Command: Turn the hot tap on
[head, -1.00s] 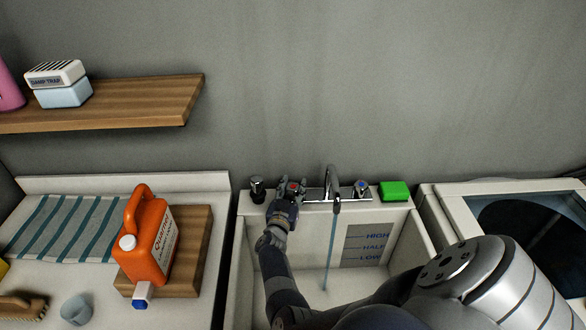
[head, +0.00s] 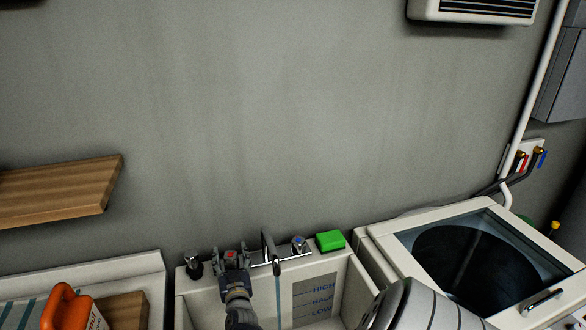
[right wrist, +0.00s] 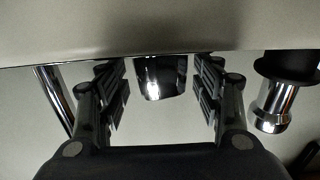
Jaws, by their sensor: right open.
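The hot tap (head: 231,254), marked red on top, stands on the back ledge of the white sink. My right gripper (head: 231,264) is open around it, a finger on each side. In the right wrist view the chrome tap body (right wrist: 158,78) shows between the two open fingers; I cannot tell whether they touch it. The spout (head: 268,248) stands just right of it, with a thin bluish stream (head: 278,296) falling from it. The cold tap (head: 298,244), marked blue, is farther right. My left gripper is not in view.
A black-and-chrome fitting (head: 194,265) stands close left of the gripper. A green block (head: 330,240) sits on the ledge's right end. A washer with a dark round window (head: 470,262) is at right; an orange jug (head: 70,308) and wooden shelf (head: 62,190) are at left.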

